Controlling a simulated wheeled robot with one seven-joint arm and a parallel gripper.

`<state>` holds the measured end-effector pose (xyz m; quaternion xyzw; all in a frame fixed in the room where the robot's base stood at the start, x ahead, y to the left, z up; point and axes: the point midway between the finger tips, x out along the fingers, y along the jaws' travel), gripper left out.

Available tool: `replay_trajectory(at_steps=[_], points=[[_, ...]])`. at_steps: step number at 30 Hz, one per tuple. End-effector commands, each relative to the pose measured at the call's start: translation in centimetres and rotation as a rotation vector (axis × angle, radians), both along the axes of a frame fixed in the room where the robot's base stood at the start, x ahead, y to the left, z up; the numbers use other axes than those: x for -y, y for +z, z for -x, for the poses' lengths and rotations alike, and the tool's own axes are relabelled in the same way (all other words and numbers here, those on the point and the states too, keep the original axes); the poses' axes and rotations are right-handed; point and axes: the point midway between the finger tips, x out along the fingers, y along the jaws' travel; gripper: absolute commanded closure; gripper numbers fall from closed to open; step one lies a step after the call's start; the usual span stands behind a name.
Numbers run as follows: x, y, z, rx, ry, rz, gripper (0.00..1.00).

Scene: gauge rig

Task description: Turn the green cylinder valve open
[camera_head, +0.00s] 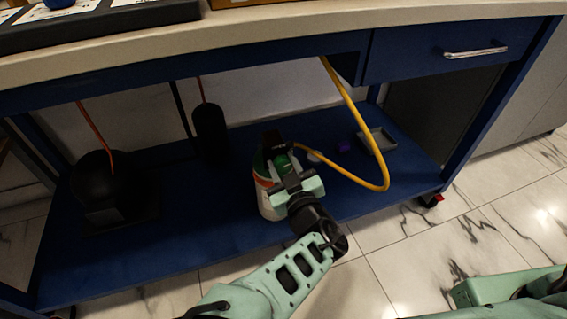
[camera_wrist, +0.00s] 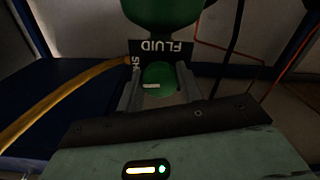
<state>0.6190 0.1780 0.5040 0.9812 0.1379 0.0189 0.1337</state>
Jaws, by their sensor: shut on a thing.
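The green cylinder valve (camera_wrist: 158,80) shows in the wrist view between the two grey fingers of my gripper (camera_wrist: 160,88). The fingers are shut on it, one at each side. A short light mark shows on the valve's face. A dark label reading "FLUID" (camera_wrist: 160,47) and a rounded green body (camera_wrist: 165,12) are just beyond it. In the head view, my gripper (camera_head: 287,170) reaches the top of a white, orange and green cylinder (camera_head: 268,203) standing on the blue lower shelf; my gripper hides most of its top.
A yellow hose (camera_head: 352,108) hangs from above and loops toward the cylinder. A black cylinder (camera_head: 210,130) and a dark round vessel (camera_head: 95,180) stand to the left. The bench top (camera_head: 250,35) overhangs the shelf.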

Motion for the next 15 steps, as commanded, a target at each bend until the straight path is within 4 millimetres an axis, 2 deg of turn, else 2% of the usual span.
replay_trajectory(at_steps=[15], points=[[0.01, 0.24, 0.00, 0.127, 0.000, 0.441, 0.87]])
